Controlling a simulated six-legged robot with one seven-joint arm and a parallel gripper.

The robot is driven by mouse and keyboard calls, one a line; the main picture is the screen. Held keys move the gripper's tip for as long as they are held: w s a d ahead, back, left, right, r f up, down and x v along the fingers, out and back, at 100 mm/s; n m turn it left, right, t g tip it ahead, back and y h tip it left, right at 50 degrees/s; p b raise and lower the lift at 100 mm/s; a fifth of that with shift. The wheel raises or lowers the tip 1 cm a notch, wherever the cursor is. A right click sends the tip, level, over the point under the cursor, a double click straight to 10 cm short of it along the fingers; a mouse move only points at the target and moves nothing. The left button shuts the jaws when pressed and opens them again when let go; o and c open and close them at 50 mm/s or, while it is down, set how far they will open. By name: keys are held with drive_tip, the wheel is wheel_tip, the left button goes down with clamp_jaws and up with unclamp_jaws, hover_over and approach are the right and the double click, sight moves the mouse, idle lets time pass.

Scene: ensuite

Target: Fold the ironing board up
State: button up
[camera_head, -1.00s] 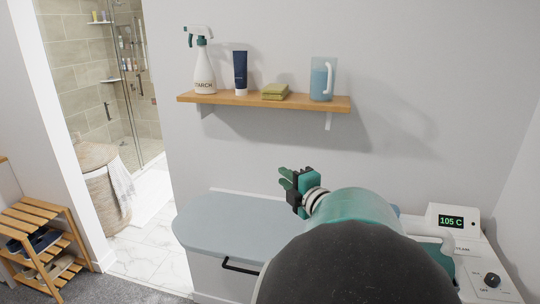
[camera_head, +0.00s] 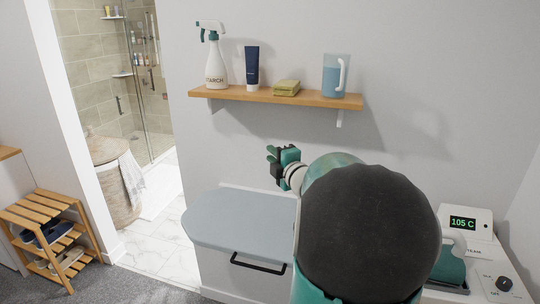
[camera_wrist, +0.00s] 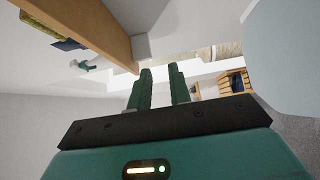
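The ironing board (camera_head: 240,222) is a pale blue-grey board lying flat, rounded at its left end, in the head view. Its right part is hidden behind my arm. A black bar handle (camera_head: 257,264) is on the white front below it. My gripper (camera_head: 271,158) is above the board near the wall, below the shelf, and touches nothing. In the wrist view its two green fingers (camera_wrist: 160,90) stand apart with an empty gap between them. The board's pale surface also shows at the right of the wrist view (camera_wrist: 290,50).
A wooden shelf (camera_head: 275,97) above holds a spray bottle (camera_head: 215,65), a tube, a folded cloth and a jug. A steam iron (camera_head: 450,265) and its station with a 105 C display (camera_head: 463,222) stand right. A slatted rack (camera_head: 45,225) stands left, by the bathroom doorway.

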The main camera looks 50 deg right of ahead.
drive_tip(key=shift+w+d, duration=0.25)
drive_tip(key=shift+w, duration=0.2)
clamp_jaws()
drive_tip(key=shift+c, duration=1.8)
unclamp_jaws()
drive_tip(key=o, duration=0.4)
drive_tip(key=shift+c, duration=0.2)
drive_tip(key=shift+s, duration=0.1)
drive_tip(key=v, duration=1.3)
drive_tip(key=shift+s, duration=0.35)
drive_tip(key=shift+a, duration=0.1)
